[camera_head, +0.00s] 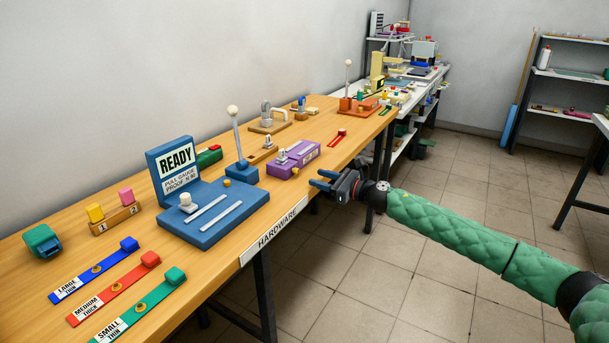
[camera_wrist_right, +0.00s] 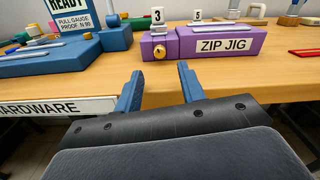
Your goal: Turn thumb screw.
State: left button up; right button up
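The purple zip jig (camera_head: 292,160) sits near the front edge of the wooden table. In the right wrist view the jig (camera_wrist_right: 186,45) carries a "ZIP JIG" label, and a brass thumb screw (camera_wrist_right: 160,52) is on its front left face. My right gripper (camera_head: 320,180) is open and empty, just off the table's front edge beside the jig. In the wrist view the gripper's two blue fingers (camera_wrist_right: 160,73) point at the jig, with the screw lined up between them but farther off, apart from them. My left gripper is not in view.
A blue pull gauge base (camera_head: 215,208) with a "READY" sign stands left of the jig. A blue lever block (camera_head: 235,177) is close to the jig's left. Red, blue and green strips lie at front left. The floor (camera_head: 400,280) in front of the table is clear.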

aim_at(299, 171)
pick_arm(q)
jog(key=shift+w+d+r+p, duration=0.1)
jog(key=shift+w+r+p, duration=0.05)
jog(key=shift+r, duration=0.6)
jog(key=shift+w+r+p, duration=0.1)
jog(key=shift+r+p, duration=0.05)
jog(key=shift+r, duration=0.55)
pick_arm(e)
jog(key=shift+x, duration=3.1)
jog(key=shift+c, duration=0.4)
grip_shut()
jog(key=shift+r+p, duration=0.15)
jog(key=shift+p, duration=0.15)
jog(key=m+p, duration=0.3)
jog(key=m, duration=0.2)
jog(key=shift+m+p, duration=0.3)
jog(key=shift+m, duration=0.1)
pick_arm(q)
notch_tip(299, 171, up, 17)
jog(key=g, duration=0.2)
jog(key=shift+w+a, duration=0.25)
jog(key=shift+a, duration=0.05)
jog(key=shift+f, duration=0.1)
pick_arm(e)
jog(key=shift+o, duration=0.4)
grip_release()
